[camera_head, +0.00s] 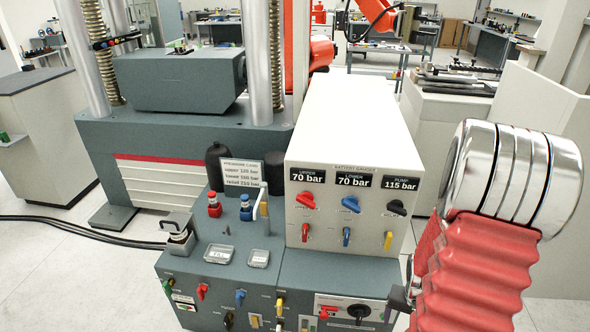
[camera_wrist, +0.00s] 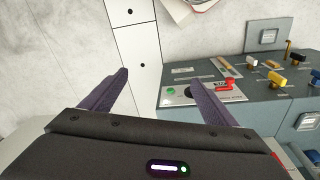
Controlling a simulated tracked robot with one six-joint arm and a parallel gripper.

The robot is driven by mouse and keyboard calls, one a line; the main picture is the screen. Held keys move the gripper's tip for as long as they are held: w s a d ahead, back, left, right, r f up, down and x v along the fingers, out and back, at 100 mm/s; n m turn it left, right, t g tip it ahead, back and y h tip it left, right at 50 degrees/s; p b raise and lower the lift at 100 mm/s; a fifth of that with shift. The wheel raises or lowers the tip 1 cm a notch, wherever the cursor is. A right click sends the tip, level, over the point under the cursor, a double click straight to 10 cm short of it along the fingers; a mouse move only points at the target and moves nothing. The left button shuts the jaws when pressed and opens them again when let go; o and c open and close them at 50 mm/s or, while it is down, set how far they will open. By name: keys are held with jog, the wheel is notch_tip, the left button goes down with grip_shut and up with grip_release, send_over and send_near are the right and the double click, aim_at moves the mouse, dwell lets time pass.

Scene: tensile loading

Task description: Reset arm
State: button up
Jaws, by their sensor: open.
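My gripper (camera_wrist: 158,98) shows in the wrist view with its two dark fingers spread wide apart and nothing between them. Beyond the fingers are a white cabinet front and the edge of a grey control console (camera_wrist: 270,105). In the wrist view the right finger overlaps a light panel with a black knob and a red handle (camera_wrist: 231,84). In the head view my red and silver arm fills the right side, and the gripper's fingertips cannot be made out. The control console (camera_head: 205,262) stands left of the arm, with a white gauge box (camera_head: 350,130) on it.
The gauge box shows 70, 70 and 115 bar above coloured knobs. A pressure card (camera_head: 241,173) stands beside red and blue fittings. A testing machine (camera_head: 180,135) with columns stands behind at left. Black cables (camera_head: 75,232) lie on the floor at left. A white bench (camera_head: 440,115) stands at right.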

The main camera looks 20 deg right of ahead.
jog(key=w+a+r+n+t, duration=0.1)
jog(key=a+r+n, duration=0.3)
jog(key=a+r, duration=1.1)
jog(key=w+a+r+n+t+y, duration=0.1)
jog(key=a+r+n+t, duration=0.3)
jog(key=a+r, duration=1.2)
jog(key=shift+w+r+n+t, duration=0.3)
jog(key=shift+w+r+n, duration=0.1)
jog(key=shift+r+n, duration=0.4)
